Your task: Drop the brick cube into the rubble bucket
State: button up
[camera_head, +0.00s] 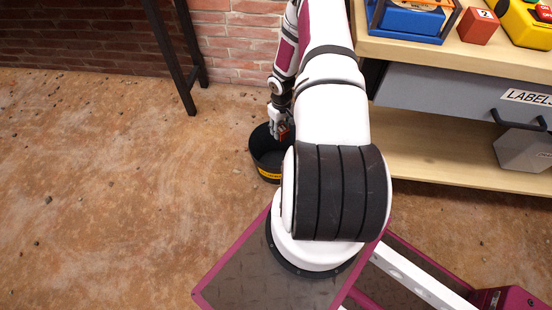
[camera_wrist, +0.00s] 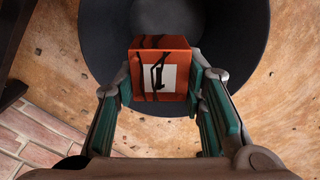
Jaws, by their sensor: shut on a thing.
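The brick cube (camera_wrist: 160,72) is red-orange with a white label bearing a dark mark. In the wrist view my gripper (camera_wrist: 163,85) is shut on it, one finger on each side. The black rubble bucket (camera_wrist: 225,30) lies behind and below the cube, its open mouth facing the camera. In the head view the bucket (camera_head: 264,165) stands on the floor with a yellow band on its side. My gripper (camera_head: 281,128) points down over its mouth, with a small red part of the cube (camera_head: 284,134) showing. My arm hides part of the bucket.
A wooden workbench (camera_head: 460,58) stands at the right, with a grey drawer (camera_head: 450,95), a blue bin (camera_head: 408,20), a red cube marked 2 (camera_head: 478,26) and a yellow object (camera_head: 525,24) on top. A dark metal leg (camera_head: 170,55) stands left. Open floor lies left of the bucket.

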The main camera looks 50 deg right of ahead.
jog(key=o, duration=1.3)
jog(key=shift+o, duration=0.2)
notch_tip(320, 180, up, 12)
